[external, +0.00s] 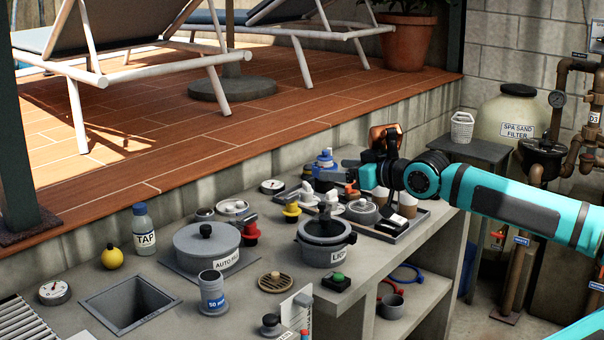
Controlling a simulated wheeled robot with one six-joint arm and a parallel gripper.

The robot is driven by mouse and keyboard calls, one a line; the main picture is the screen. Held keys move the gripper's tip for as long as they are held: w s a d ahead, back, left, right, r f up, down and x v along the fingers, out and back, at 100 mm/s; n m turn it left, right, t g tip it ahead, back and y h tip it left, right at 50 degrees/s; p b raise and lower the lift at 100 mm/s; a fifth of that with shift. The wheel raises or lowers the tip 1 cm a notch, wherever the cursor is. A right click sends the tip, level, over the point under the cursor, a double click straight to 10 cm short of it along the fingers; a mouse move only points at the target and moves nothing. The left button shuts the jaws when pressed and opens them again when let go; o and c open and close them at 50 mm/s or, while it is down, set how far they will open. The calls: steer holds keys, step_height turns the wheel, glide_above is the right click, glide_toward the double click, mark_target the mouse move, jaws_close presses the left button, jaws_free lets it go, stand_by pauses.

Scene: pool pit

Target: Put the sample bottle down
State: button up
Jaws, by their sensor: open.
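A clear bottle with a blue cap and a label reading TAP (144,238) stands upright on the counter at the left, between a yellow ball-shaped item and the AUTO FILL pot. I cannot tell from its label whether it is the sample bottle. My gripper (334,180) is open, low over the back right of the counter, pointing left. A blue-topped item (324,161) stands just behind and beside the fingers; its lower part is partly hidden and I cannot tell what it is. The TAP bottle is well apart from my gripper.
The AUTO FILL pot (207,248) and the LIGHT pot (326,246) stand mid-counter. A square opening (130,305) is at the front left. Red and yellow valves stand between the pots. Bare counter shows near the TAP bottle.

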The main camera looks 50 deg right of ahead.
steer(key=s+d+f+t, duration=0.1)
steer(key=s+f, duration=0.2)
steer(key=s, duration=0.2)
steer(key=shift+s+d+h, duration=0.15)
steer(key=shift+s+h, duration=0.05)
steer(key=shift+h, duration=0.1)
